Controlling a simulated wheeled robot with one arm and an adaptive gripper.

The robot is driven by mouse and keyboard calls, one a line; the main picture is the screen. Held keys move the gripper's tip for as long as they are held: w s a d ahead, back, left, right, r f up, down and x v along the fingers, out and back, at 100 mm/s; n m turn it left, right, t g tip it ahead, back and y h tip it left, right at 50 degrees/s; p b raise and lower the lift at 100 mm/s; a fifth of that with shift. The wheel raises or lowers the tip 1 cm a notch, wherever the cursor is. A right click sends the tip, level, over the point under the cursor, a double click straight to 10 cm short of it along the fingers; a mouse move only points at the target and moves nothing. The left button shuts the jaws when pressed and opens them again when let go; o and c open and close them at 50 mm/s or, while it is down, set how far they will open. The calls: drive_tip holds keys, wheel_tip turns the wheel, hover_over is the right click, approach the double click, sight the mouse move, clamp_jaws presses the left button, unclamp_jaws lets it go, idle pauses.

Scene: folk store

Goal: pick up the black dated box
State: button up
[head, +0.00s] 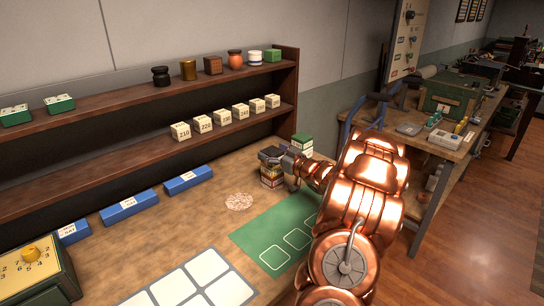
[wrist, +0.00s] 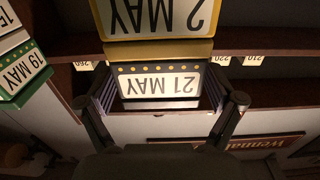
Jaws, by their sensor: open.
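The black dated box (wrist: 158,70) shows upside down in the wrist view, its white label reading 21 MAY under a row of yellow dots. It sits on a yellow-edged dated box (wrist: 150,50) in a stack. My gripper (wrist: 160,98) is open, with one finger on each side of the black box. I cannot tell whether either finger touches it. In the head view, my gripper (head: 272,157) is at the top of the stack and mostly hides the black box.
A green-topped stack (head: 302,143) stands close behind and right; its 19 MAY label (wrist: 22,72) shows in the wrist view. The shelf (head: 285,118) with numbered white boxes (head: 222,117) is behind. A green mat (head: 265,235) lies in front on the worktop, with its outlined spaces clear.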

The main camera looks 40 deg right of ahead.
drive_tip(key=shift+c, duration=0.4)
drive_tip(key=c, duration=1.2)
drive_tip(key=shift+r, duration=0.1)
